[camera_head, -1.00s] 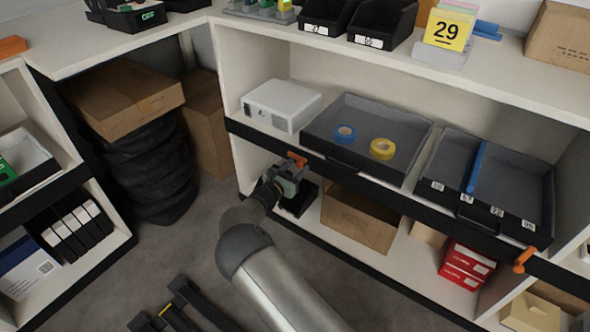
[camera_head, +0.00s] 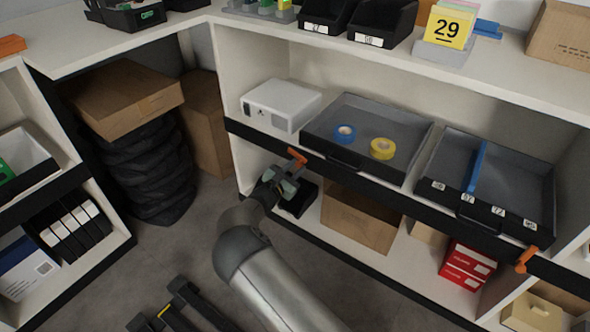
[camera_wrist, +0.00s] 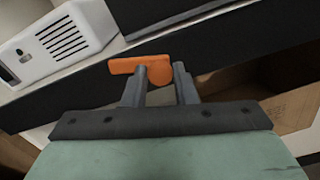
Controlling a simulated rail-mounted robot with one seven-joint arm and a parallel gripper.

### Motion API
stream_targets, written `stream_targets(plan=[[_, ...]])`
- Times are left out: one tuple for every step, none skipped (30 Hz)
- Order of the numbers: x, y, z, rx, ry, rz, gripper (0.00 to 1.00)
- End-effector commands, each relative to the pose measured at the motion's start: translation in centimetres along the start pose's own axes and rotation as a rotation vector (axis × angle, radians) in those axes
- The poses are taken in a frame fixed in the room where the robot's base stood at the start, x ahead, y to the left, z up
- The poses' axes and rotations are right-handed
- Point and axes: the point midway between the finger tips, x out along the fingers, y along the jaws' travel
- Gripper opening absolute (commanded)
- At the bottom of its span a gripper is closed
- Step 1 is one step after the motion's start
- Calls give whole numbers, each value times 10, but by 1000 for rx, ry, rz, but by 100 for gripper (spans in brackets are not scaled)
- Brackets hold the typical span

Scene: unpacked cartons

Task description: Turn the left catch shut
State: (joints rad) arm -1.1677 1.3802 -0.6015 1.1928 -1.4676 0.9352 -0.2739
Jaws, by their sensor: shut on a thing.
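The left catch (camera_head: 298,156) is an orange lever on the dark front rail of the shelf, below the left grey tray. In the head view it lies at a slant, its free end up and to the left. In the wrist view the catch (camera_wrist: 127,66) points left from its round pivot end. My gripper (camera_head: 292,170) is at the catch, and in the wrist view its fingers (camera_wrist: 161,72) stand on either side of the pivot end, shut on it. The left finger covers part of the lever.
A second orange catch (camera_head: 526,259) is on the rail at the right. A white box-shaped device (camera_head: 282,104) and a grey tray (camera_head: 318,135) with two tape rolls stand just above the rail. A cardboard box (camera_head: 360,220) sits on the lower shelf.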

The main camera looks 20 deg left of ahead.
Motion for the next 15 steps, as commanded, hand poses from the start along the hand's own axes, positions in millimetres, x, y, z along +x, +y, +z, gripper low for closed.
stream_targets(plan=[[-1,-1,-2,42,2,0,2],[-1,-1,-2,71,2,0,2],[-1,-1,-2,110,1,0,2],[-1,-1,-2,138,1,0,2],[-1,-1,-2,167,1,-1,2],[-1,-1,-2,205,1,-1,2],[-1,-1,-2,234,1,-1,2],[-1,-1,-2,262,0,-1,2],[-1,-2,-2,300,0,-1,2],[-1,-2,-2,328,1,-1,2],[-1,-2,-3,357,1,-1,2],[-1,-2,-3,395,1,-1,2],[-1,-2,-3,423,1,-1,2],[-1,-2,-3,451,1,-1,2],[-1,-2,-3,489,2,-1,2]])
